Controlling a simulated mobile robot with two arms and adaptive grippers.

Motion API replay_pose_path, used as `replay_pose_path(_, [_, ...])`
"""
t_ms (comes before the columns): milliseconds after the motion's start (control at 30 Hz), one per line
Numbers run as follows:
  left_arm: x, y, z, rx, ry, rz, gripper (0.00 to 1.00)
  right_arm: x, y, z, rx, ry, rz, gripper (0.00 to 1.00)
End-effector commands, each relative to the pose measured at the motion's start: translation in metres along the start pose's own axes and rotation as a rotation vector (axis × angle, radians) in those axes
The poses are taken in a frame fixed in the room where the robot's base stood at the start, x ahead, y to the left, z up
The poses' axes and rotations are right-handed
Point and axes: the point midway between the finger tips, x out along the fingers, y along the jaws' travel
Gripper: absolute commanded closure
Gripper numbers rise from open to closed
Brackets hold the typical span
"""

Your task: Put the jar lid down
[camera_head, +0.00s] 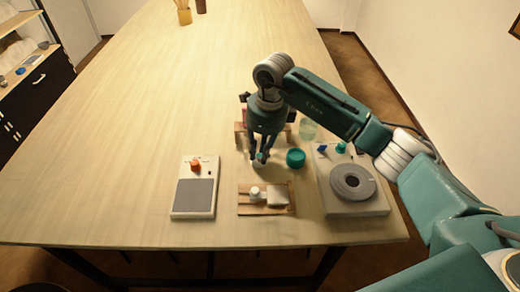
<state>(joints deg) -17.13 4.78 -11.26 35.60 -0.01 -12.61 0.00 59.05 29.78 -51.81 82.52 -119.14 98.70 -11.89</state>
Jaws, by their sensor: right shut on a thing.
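My right gripper (261,159) points down over the table, in front of a small wooden stand, with its fingers shut. The jar lid is between its fingertips, mostly hidden by them; only a small bluish bit (262,156) shows. I cannot tell whether it touches the table. My left gripper is not in view.
A wooden board (265,209) with a small white bottle and a pale block is in front. A device with a grey disc (352,182) stands at right. The table's left and far parts are mostly clear.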

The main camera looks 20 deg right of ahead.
Motion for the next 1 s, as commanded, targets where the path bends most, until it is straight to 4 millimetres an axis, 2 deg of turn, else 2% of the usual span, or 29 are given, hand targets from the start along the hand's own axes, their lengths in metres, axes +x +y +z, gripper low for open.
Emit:
replay_pose_path(333, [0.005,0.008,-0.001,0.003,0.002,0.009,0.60,0.005,-0.001,0.000,0.000,-0.001,-0.001,1.00])
replay_pose_path(367, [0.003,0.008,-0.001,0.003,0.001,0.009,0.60,0.003,-0.001,0.000,0.000,-0.001,-0.001,0.76])
replay_pose_path(433, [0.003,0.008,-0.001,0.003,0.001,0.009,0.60,0.003,0.000,0.000,0.000,-0.001,-0.001,0.63])
replay_pose_path(800, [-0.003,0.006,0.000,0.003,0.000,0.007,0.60,-0.003,0.000,0.001,0.000,-0.001,0.000,0.63])
replay_pose_path(833, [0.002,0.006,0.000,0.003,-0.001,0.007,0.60,-0.004,-0.001,0.001,0.000,-0.002,-0.002,0.63])
replay_pose_path(1000, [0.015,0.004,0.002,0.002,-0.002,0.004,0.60,-0.032,-0.002,0.001,0.000,-0.005,-0.005,0.63])
